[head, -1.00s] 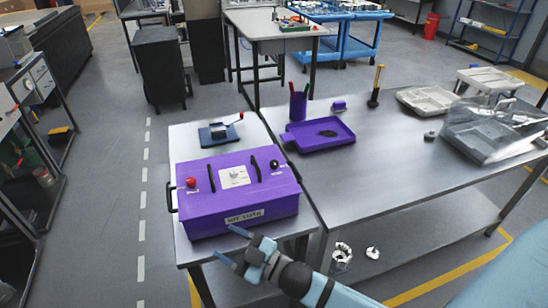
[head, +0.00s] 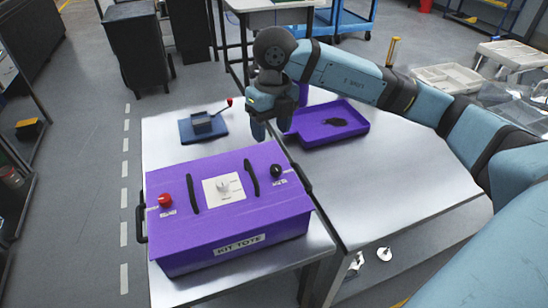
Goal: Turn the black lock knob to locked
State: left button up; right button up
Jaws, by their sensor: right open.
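A purple box labelled "KIT TOTE" (head: 225,228) stands on the small metal table. Its sloped top carries a black knob (head: 276,171) at the right, a red knob (head: 165,200) at the left and a white dial on a white plate (head: 223,187) in the middle. The small labels by the knobs are too small to read. My right gripper (head: 272,130) is open and empty, pointing down above the far right edge of the box, behind the black knob and apart from it. My left gripper does not show.
Two black handles rise from the box top, one (head: 251,177) close left of the black knob. A purple tray (head: 334,125) lies behind on the larger table. A blue fixture with a red-tipped lever (head: 203,126) stands behind the box. The table right of the box is clear.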

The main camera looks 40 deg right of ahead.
aim_at(276, 168)
jog(key=shift+h, duration=0.4)
jog(key=f, duration=0.4)
jog(key=d+f, duration=0.1)
jog(key=f, duration=0.8)
jog(key=shift+w+d+p, duration=0.2)
jog(key=shift+d+p, duration=0.05)
jog(key=shift+p, duration=0.05)
jog(key=shift+r, duration=0.1)
jog(key=shift+c, duration=0.5)
jog(key=c, duration=0.8)
jog(key=shift+c, duration=0.2)
